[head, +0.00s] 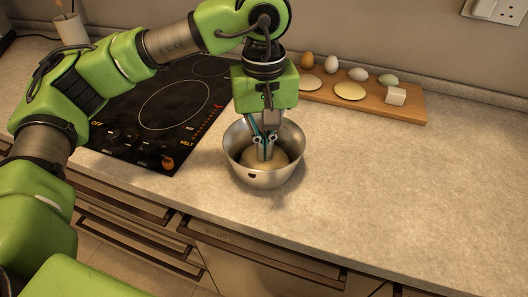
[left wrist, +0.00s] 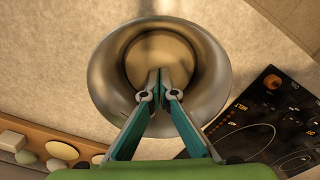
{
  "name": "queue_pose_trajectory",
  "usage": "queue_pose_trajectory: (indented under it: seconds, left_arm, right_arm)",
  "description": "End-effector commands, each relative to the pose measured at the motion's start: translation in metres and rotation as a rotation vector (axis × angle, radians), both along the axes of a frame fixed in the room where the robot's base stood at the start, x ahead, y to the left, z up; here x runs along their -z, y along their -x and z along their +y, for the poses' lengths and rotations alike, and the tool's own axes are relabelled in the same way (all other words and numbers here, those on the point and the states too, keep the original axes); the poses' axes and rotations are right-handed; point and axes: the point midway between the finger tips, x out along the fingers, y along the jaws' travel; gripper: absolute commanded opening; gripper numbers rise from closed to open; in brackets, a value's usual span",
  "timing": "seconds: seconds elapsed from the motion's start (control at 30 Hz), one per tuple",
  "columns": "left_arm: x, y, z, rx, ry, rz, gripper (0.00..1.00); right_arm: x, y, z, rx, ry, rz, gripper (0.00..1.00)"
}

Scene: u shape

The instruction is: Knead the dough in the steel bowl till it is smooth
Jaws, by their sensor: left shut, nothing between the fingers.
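The steel bowl (head: 285,176) stands upright on the worktop, right of the cooktop. Pale, round dough (head: 281,158) lies in its bottom. The bowl (left wrist: 103,75) and the dough (left wrist: 170,55) also show in the left wrist view. My left gripper (head: 265,155) points down into the bowl with its fingers shut and nothing between them. In the left wrist view its fingertips (left wrist: 160,75) overlap the near part of the dough; I cannot tell how deep they press. My right gripper is in neither view.
A black cooktop (head: 130,105) lies left of the bowl. A wooden board (head: 405,111) with eggs, flat round pieces and a white block stands behind it to the right. The worktop (head: 420,180) right of the bowl is clear. Its front edge runs close before the bowl.

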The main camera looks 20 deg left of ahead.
Motion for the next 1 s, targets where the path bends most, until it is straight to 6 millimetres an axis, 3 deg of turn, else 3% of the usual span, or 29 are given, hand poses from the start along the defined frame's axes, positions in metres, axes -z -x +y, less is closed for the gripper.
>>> queue_pose_trajectory:
  seconds: [0.73,1.0]
  left_arm:
    - [0.001,-0.018,0.0,0.0,-0.001,0.003,0.0]
    - [-0.012,-0.011,0.0,0.001,0.0,0.001,0.0]
  right_arm:
    - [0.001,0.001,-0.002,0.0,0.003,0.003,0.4]
    - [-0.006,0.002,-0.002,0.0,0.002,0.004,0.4]
